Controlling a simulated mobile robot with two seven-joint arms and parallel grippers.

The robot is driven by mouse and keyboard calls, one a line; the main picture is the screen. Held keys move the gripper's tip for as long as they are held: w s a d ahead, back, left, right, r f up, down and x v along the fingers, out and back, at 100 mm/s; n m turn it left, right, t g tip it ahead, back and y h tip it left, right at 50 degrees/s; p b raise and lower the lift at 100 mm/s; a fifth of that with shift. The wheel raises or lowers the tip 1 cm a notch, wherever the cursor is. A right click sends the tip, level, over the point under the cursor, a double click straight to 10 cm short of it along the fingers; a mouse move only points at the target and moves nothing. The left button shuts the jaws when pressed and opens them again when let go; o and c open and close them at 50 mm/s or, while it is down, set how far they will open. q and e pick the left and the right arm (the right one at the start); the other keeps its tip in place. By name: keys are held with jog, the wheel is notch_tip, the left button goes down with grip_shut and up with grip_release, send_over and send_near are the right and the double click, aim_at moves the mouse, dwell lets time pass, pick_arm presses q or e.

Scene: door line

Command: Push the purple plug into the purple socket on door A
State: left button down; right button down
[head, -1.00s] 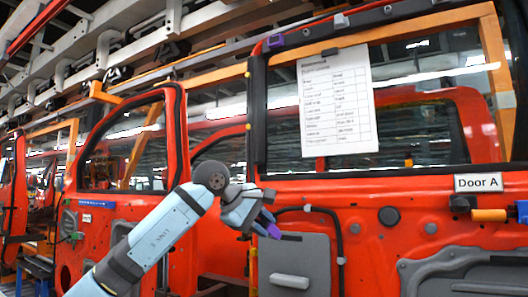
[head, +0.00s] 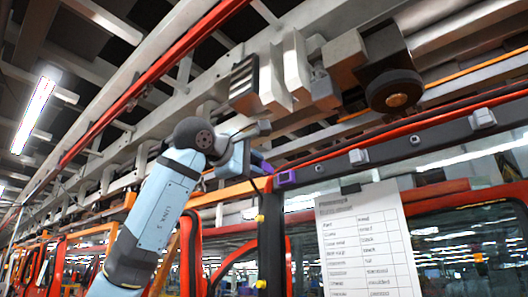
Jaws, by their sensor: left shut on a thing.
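My left gripper (head: 254,157) is raised near the top of the door frame, its arm coming up from the lower left. It is shut on the small purple plug (head: 264,166), which is partly hidden by the fingers. The purple socket (head: 286,179) sits on the dark upper corner of door A's frame, just right of and slightly below the plug. A small gap seems to show between plug and socket, but their depth apart is hard to tell. My right gripper is not in view.
A printed sheet (head: 368,240) hangs on the door's window, right of the socket. A red rail (head: 150,80) and grey beams run overhead. A dark round-ended unit (head: 393,92) and pale boxes hang above the door frame, close over the gripper.

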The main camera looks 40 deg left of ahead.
pick_arm(q)
jog(key=shift+a+r, duration=0.15)
jog(key=shift+r, duration=0.25)
jog(key=shift+w, duration=0.7)
jog(key=shift+w+d+p, duration=0.2)
jog(key=shift+w+p, duration=0.4)
jog(key=shift+w, duration=1.35)
jog(key=shift+w+d+p, duration=0.1)
jog(key=shift+w+p, duration=0.35)
jog(key=shift+w, duration=0.15)
jog(key=shift+w, duration=0.15)
jog(key=shift+w, duration=0.3)
